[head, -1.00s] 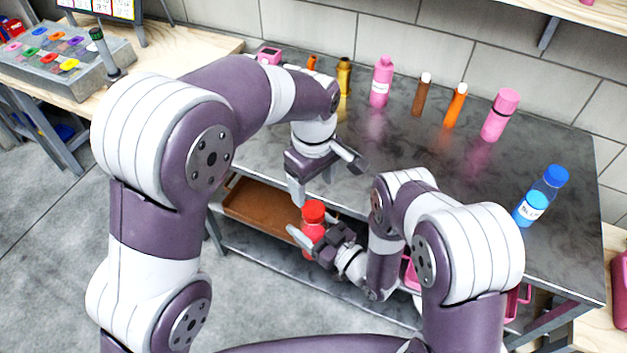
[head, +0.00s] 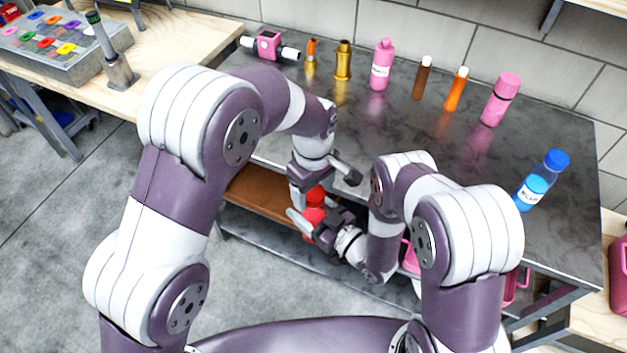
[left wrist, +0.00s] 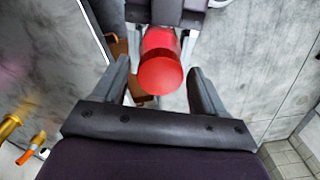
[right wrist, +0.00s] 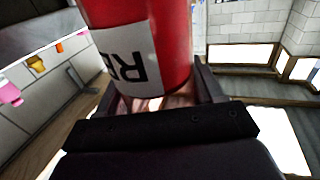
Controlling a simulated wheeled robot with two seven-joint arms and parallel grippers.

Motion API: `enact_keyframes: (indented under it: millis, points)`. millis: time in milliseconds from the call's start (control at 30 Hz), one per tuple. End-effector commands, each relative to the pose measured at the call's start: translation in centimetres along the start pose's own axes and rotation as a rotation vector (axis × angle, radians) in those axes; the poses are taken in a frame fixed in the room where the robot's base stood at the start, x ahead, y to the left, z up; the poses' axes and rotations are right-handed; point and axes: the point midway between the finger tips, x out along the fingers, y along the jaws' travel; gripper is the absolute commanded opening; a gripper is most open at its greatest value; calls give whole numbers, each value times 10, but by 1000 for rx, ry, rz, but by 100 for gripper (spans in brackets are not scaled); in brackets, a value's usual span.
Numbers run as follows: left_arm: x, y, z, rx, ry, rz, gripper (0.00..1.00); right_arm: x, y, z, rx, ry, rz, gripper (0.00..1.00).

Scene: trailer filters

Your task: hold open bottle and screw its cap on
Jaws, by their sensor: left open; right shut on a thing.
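The red bottle (head: 312,222) is held by my right gripper (head: 313,226) in front of the table. Its label faces the right wrist camera (right wrist: 126,60), where the bottle stands between the two shut fingers (right wrist: 155,85). A red cap (head: 316,194) is at the bottle's top; in the left wrist view the round cap top (left wrist: 161,77) faces the camera. Whether the cap is threaded on cannot be told. My left gripper (head: 325,190) is open just above the cap. In the left wrist view its fingers (left wrist: 160,88) are either side of the cap, apart from it.
A brown tray (head: 260,193) lies on the lower shelf.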

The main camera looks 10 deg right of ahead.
Motion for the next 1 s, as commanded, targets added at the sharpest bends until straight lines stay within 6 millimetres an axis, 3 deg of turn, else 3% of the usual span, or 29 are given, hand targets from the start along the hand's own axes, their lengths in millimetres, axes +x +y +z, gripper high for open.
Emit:
enact_keyframes:
  millis: [200,233,400,567,667,900,1000]
  points:
    - [0,0,0,0,0,0,71,0,0,0,-1,1,0,0]
    - [0,0,0,0,0,0,65,0,0,0,0,1,0,0]
    - [0,0,0,0,0,0,14,0,0,0,-1,2,0,0]
    - [0,0,0,77,0,1,13,0,0,0,-1,1,0,0]
    - [0,0,0,341,0,1,13,0,0,0,-1,1,0,0]
    - [0,0,0,1244,1,0,13,0,0,0,-1,1,0,0]
    - [0,0,0,1504,0,0,13,0,0,0,-1,1,0,0]
